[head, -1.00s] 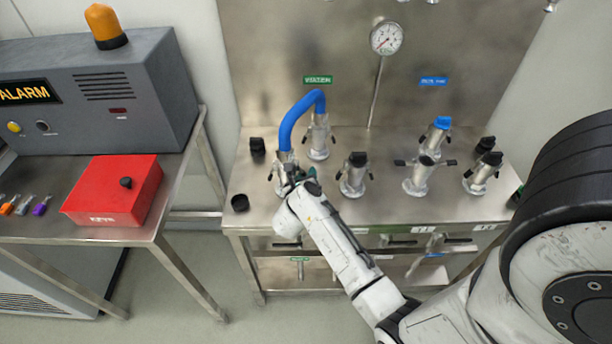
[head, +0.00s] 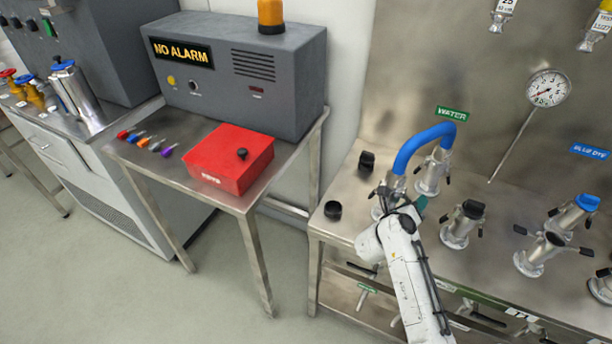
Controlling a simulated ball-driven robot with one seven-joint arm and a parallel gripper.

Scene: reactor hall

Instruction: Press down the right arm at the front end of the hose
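A blue hose (head: 412,146) arches between two metal couplings on the steel bench. Its rear end sits on the coupling (head: 430,176) below the green WATER label (head: 452,113). Its front end sits on the front coupling (head: 391,189), nearer to me. My gripper (head: 408,208) is at the right side of this front coupling, very close to it or touching. My white wrist hides most of the coupling's lower right, so its right arm does not show clearly. The fingers are mostly hidden, and I cannot tell whether they are open or shut.
A black cap (head: 332,210) and a black-topped fitting (head: 366,162) stand left of the coupling. A capped coupling (head: 462,226) stands close on the right, with more beyond. A table with a red box (head: 228,160) and alarm unit (head: 245,75) is further left.

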